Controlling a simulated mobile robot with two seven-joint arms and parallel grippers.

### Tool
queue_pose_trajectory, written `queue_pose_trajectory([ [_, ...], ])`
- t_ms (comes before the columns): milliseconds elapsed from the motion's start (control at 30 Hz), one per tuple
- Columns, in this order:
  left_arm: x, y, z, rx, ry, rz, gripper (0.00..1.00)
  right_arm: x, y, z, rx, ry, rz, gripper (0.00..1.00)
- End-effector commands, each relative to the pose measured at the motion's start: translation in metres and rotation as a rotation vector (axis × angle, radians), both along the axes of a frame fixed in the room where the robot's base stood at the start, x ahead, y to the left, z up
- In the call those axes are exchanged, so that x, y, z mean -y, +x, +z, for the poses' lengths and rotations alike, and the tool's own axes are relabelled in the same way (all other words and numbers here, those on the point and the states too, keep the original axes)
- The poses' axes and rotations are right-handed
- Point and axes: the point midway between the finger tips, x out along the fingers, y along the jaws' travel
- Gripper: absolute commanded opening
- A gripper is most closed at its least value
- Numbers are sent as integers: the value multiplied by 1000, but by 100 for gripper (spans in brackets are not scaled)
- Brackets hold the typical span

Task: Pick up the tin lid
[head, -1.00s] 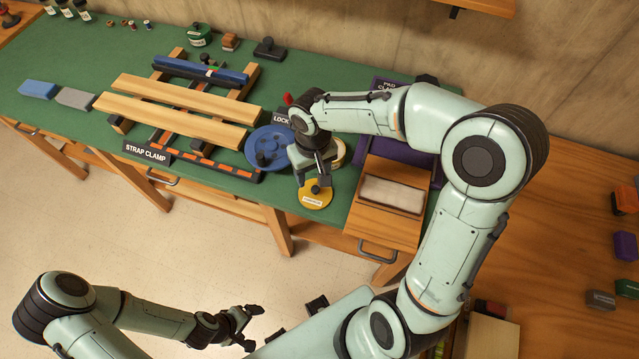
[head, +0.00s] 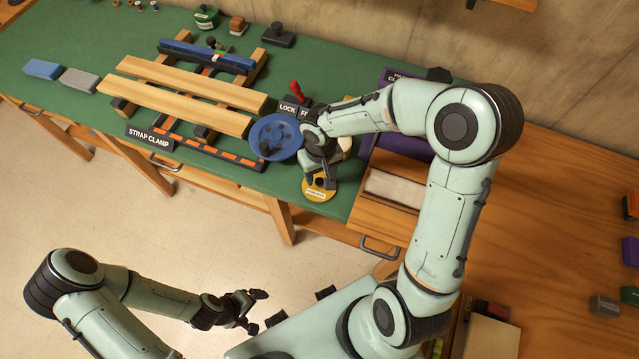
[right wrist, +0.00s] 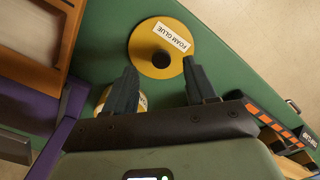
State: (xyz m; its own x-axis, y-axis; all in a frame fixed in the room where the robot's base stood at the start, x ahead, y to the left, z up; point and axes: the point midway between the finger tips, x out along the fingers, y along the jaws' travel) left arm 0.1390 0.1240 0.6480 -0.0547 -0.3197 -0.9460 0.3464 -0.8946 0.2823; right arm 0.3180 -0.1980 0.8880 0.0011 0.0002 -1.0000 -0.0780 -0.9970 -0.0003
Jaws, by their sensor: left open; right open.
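The tin lid (head: 319,193) is a flat yellow disc with a dark round knob and a white label near the bench's front edge. In the right wrist view the lid (right wrist: 143,48) shows its label, which reads FOAM GLUE. My right gripper (head: 320,180) is over the lid, partly hiding it. In the right wrist view its two fingers (right wrist: 161,71) are apart, with the knob just beyond the tips and roughly centred between them. Nothing is held. My left gripper (head: 247,308) is open and empty, away from the bench over the floor.
A blue round disc (head: 275,137) lies left of my right gripper. A strap clamp (head: 185,95) with wooden slats is further left. A wooden box (head: 382,210) with a pale block stands to the right. A cream round thing (right wrist: 107,98) is partly hidden behind my right gripper.

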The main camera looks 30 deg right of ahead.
Motion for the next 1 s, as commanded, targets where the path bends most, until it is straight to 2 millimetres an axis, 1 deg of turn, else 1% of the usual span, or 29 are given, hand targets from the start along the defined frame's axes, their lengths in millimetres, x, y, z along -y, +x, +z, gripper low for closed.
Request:
queue_pose_trajectory([
  [33, 0, 1, 1, 1, 0, 0, 91, -1, 0, -9, -6, 0, 1, 56],
  [100, 0, 1, 1, 1, 0, 0, 91, -2, 1, -20, -5, 0, 0, 56],
  [200, 0, -1, -1, 0, 0, 0, 91, -2, 1, -31, -3, 0, -1, 56],
  [300, 0, -1, -1, -1, 0, 0, 91, -2, 2, -35, -1, 0, 1, 56],
  [500, 0, -1, -1, -1, 0, 0, 91, -1, 2, -35, 0, 0, 0, 56],
  [567, 0, -1, -1, -1, 0, 0, 91, -1, 2, -34, 0, 0, 0, 36],
  [600, 0, -1, -1, -1, 0, 0, 91, -1, 2, -34, 0, 0, 0, 23],
  [667, 0, -1, -1, -1, 0, 0, 91, -1, 2, -34, 0, 0, 0, 4],
  [700, 0, -1, -1, -1, 0, 0, 91, -1, 2, -34, 0, 0, 0, 0],
  [1000, 0, -1, -1, 0, 0, 0, 91, -1, 2, -33, 1, 0, 0, 0],
])
